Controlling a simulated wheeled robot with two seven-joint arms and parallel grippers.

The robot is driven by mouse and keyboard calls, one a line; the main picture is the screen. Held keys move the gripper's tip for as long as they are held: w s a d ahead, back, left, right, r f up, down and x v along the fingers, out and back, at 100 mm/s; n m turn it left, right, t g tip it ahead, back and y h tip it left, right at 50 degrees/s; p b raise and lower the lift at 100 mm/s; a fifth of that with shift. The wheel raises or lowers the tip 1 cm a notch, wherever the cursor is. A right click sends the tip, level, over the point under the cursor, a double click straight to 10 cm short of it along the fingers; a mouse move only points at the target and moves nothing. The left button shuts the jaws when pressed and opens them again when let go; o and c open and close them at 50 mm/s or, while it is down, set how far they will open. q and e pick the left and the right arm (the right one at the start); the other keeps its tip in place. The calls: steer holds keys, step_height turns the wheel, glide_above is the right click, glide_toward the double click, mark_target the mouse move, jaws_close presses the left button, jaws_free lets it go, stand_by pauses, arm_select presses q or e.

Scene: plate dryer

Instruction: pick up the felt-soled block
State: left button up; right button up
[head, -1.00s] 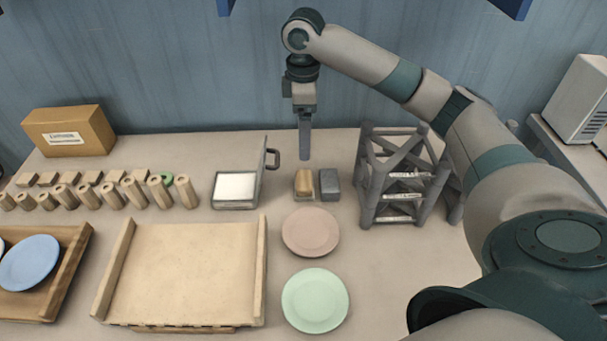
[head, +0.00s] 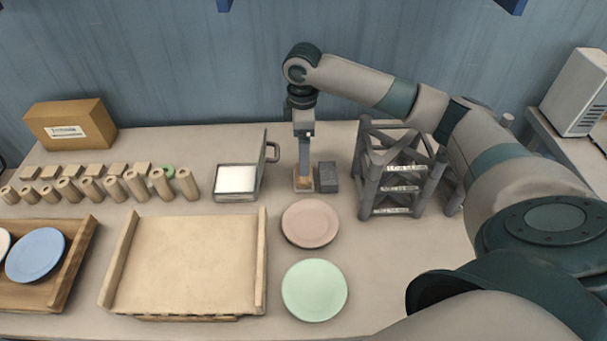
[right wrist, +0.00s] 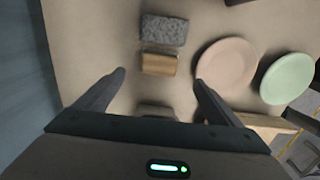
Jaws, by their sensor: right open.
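The wooden block (head: 304,186), which has a pale base, stands on the table beside a dark grey block (head: 328,177). In the head view my right gripper (head: 304,172) hangs pointing down over the wooden block and hides part of it. In the right wrist view the gripper (right wrist: 159,76) is open, with one finger on each side of the wooden block (right wrist: 159,64) and space on both sides. The speckled grey block (right wrist: 164,29) lies just beyond it. I cannot tell whether the fingertips are level with the block. My left gripper is not in view.
A pink plate (head: 310,223) and a green plate (head: 314,290) lie in front. A grey rack (head: 370,186) stands to the right. An open-lidded case (head: 235,196) with a white pad is to the left, near several wooden pegs and a wooden tray (head: 187,262).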

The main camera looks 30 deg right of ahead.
mark_target(302, 185)
steer(key=shift+f+p, duration=0.4)
steer(key=shift+f, duration=1.75)
steer(key=shift+f+p, duration=0.5)
steer(key=shift+f, duration=0.1)
step_height(302, 185, down, 3)
steer(key=shift+d+f+p, duration=0.1)
steer(key=shift+p, duration=0.5)
steer(key=shift+f, duration=0.4)
steer(key=c, duration=1.2)
